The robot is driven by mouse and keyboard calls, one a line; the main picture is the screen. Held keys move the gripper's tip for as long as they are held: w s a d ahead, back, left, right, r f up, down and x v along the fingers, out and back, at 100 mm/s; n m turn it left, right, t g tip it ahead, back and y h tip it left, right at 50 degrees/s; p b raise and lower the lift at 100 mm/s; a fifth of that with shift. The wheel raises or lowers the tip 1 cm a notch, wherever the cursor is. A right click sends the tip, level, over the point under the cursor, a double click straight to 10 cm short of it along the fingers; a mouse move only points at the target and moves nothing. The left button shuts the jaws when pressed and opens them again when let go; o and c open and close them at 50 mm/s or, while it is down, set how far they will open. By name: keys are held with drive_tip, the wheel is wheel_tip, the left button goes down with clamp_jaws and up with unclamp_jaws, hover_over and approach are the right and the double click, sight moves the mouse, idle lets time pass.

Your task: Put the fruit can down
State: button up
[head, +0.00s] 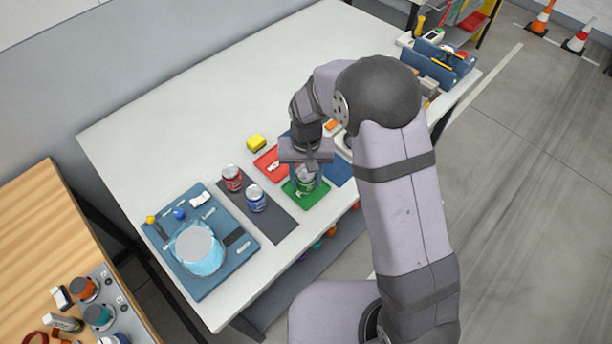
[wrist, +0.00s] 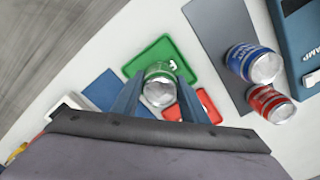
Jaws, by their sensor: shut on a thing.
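A green fruit can (head: 305,179) is between the fingers of my gripper (head: 306,164), over the green tray (head: 317,194). In the wrist view the can (wrist: 159,83) shows its silver top between the two blue-grey fingers of my gripper (wrist: 156,84), with the green tray (wrist: 185,54) around and beyond it. My gripper is shut on the can. The can looks upright. I cannot tell whether its base touches the tray.
A red can (head: 232,178) and a blue can (head: 257,198) stand on a dark grey mat (head: 283,222) to the left.

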sight(309, 175)
drive_tip(key=o, duration=1.2)
drive_tip(key=shift+f, duration=0.1)
drive_tip(key=shift+o, duration=0.2)
wheel_tip(309, 175, up, 12)
drive_tip(key=b, duration=0.3)
drive_tip(key=s+d+f, duration=0.2)
drive_tip(key=s+d, duration=0.5)
drive_tip(key=s, duration=0.2)
drive_tip(key=s+d+f, duration=0.3)
drive_tip(key=s+d, duration=0.5)
drive_tip(key=s, duration=0.1)
drive_tip(key=shift+f, duration=0.2)
